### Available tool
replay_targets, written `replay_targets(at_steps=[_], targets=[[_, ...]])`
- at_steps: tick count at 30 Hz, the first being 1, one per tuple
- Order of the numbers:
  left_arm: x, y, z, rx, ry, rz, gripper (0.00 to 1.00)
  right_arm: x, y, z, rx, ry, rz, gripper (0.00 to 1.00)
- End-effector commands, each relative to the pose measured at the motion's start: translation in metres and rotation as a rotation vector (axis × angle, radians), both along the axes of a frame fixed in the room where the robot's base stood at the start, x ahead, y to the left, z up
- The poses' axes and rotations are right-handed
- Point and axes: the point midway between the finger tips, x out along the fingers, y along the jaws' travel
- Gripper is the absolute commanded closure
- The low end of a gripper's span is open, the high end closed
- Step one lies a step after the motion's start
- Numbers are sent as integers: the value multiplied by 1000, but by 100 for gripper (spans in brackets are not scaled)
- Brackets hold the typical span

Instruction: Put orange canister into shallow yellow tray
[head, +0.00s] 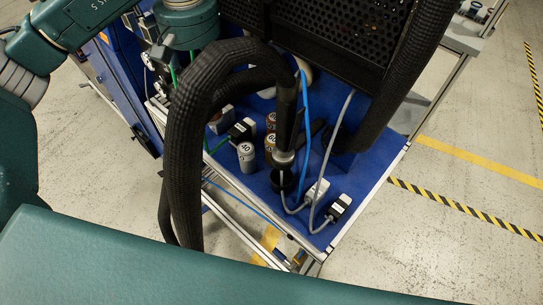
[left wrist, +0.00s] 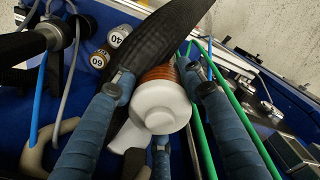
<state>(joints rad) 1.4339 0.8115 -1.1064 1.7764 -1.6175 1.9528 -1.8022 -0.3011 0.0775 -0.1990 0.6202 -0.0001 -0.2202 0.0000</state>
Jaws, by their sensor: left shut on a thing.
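In the left wrist view my left gripper (left wrist: 161,88) has its blue fingers on either side of a ribbed orange-brown piece (left wrist: 160,73) with a rounded white end (left wrist: 161,107). The gripper is shut on this piece. I cannot tell for certain that it is the orange canister. In the head view my left arm comes in at the top left, and its gripper is largely hidden. No shallow yellow tray can be made out in either view. My right gripper is not in view.
Small canisters, one whitish and labelled 40 (head: 246,157), stand on the blue surface (head: 365,172). Thick black hoses (head: 190,140) arch in front. Blue, grey and green cables run nearby. A black perforated panel (head: 340,30) rises behind. Bare blue surface lies at the right.

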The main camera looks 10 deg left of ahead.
Motion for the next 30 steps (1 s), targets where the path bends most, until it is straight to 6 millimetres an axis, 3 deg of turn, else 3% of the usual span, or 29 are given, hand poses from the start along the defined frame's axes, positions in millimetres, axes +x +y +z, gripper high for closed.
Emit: replay_targets(at_steps=[1,4,10,17,24,30], targets=[[11,5,19,-6,-1,42,100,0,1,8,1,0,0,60],[22,13,36,-14,5,104,100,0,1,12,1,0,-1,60],[31,20,44,-22,15,156,100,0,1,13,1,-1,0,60],[30,20,-8,-22,21,158,100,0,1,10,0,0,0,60],[30,21,-66,-21,20,159,100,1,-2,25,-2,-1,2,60],[31,20,-100,-22,16,160,100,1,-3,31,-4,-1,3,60]])
